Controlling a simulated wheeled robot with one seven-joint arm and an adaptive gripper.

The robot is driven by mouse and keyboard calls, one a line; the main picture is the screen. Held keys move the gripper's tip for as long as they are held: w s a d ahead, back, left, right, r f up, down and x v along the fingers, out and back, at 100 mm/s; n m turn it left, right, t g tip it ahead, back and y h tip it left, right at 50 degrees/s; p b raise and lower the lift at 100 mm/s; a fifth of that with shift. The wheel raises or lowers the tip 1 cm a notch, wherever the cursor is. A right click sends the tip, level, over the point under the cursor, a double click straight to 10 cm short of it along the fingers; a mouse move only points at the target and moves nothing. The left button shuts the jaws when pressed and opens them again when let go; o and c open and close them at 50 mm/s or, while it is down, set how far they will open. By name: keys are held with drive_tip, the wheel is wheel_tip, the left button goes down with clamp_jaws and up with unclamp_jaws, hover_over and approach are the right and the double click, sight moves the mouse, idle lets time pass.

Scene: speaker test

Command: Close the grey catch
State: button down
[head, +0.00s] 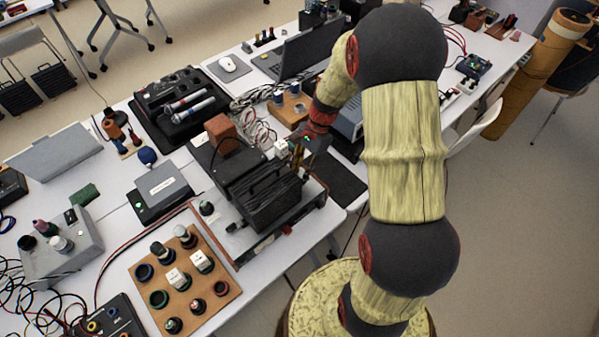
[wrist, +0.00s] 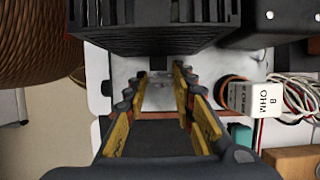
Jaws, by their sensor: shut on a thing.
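A black finned box (head: 268,198) stands on the table near its front edge, with my gripper (head: 303,158) at its far right side. In the wrist view the black box (wrist: 160,28) fills the top. A small grey piece, which looks like the grey catch (wrist: 158,63), shows just below the box's edge. My gripper (wrist: 159,75) has its yellow-lined fingers on both sides of this piece, shut on it. The exact contact is small and partly hidden by the fingertips. In the head view the catch is hidden.
A white block marked OHM 8 (wrist: 252,98) with wires lies right of my fingers. A board of knobs (head: 185,280) lies front left. A laptop (head: 308,52) stands behind.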

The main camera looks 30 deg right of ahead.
drive_tip(key=n+g+p, duration=0.1)
drive_tip(key=n+p, duration=0.2)
drive_tip(key=shift+w+r+n+p, duration=0.1)
drive_tip(key=shift+r+n+p, duration=0.05)
drive_tip(key=shift+n+p, duration=0.25)
drive_tip(key=n+g+p, duration=0.1)
drive_tip(key=n, duration=0.1)
drive_tip(key=n+h+p, duration=0.1)
drive_tip(key=n+p, duration=0.1)
drive_tip(key=shift+w+a+g+h, duration=0.1)
drive_tip(key=shift+a+g+h, duration=0.05)
drive_tip(key=shift+g+h, duration=0.2)
drive_tip(key=n+p, duration=0.1)
drive_tip(key=n, duration=0.1)
drive_tip(key=n+h+p, duration=0.1)
drive_tip(key=n, duration=0.2)
drive_tip(key=shift+a+g+h, duration=0.1)
drive_tip(key=shift+g+h, duration=0.15)
drive_tip(key=shift+g, duration=0.1)
drive_tip(key=shift+n+h+p, duration=0.65)
drive_tip(key=shift+n+h, duration=0.05)
drive_tip(key=shift+n, duration=1)
drive_tip(key=c, duration=1.5)
unclamp_jaws()
